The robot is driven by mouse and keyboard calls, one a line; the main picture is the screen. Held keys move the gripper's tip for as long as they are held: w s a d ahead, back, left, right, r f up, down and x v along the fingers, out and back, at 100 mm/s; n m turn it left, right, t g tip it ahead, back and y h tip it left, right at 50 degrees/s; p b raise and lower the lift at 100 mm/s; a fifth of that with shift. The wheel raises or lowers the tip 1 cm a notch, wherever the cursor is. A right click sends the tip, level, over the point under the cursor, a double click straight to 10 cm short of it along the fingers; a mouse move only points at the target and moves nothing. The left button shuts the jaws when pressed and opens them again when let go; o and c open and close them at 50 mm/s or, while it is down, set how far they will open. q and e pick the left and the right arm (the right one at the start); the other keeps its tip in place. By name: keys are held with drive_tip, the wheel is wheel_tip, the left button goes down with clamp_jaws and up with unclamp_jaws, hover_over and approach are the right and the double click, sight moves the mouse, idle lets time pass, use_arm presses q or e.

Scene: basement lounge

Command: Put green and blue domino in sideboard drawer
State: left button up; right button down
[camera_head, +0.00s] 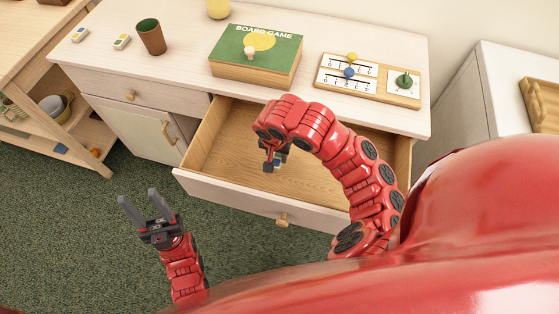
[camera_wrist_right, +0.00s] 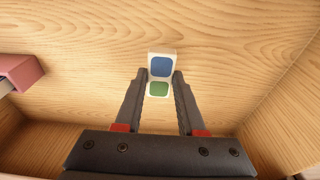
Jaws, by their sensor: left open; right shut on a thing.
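The green and blue domino (camera_wrist_right: 160,68) is a white tile with a blue and a green square. In the right wrist view it sits between the fingertips of my right gripper (camera_wrist_right: 159,85), which is shut on it. In the head view my right gripper (camera_head: 272,163) reaches down inside the open sideboard drawer (camera_head: 225,192), with the domino mostly hidden by it. I cannot tell whether the domino touches the drawer floor. My left gripper (camera_head: 140,208) is open and empty above the carpet, left of the drawer front.
A red and grey object (camera_wrist_right: 20,73) shows at the drawer's left in the wrist view. A wooden shelf stands at left.

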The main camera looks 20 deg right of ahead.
sight(279, 159)
drive_tip(key=shift+d+f, duration=0.2)
drive_tip(key=shift+d, duration=0.2)
drive_tip(key=shift+f, duration=1.6)
drive_tip(key=c, duration=0.5)
unclamp_jaws()
drive_tip(key=shift+f, duration=0.1)
drive_tip(key=r+p, duration=0.1)
drive_tip(key=r, duration=0.3)
drive_tip(key=s+r+p, duration=0.1)
drive_tip(key=r, duration=0.3)
drive_tip(key=a+r+p, duration=0.1)
drive_tip(key=r+p, duration=0.1)
drive_tip(key=r, duration=0.2)
drive_tip(key=shift+s+r, duration=0.1)
drive_tip(key=shift+s, duration=0.2)
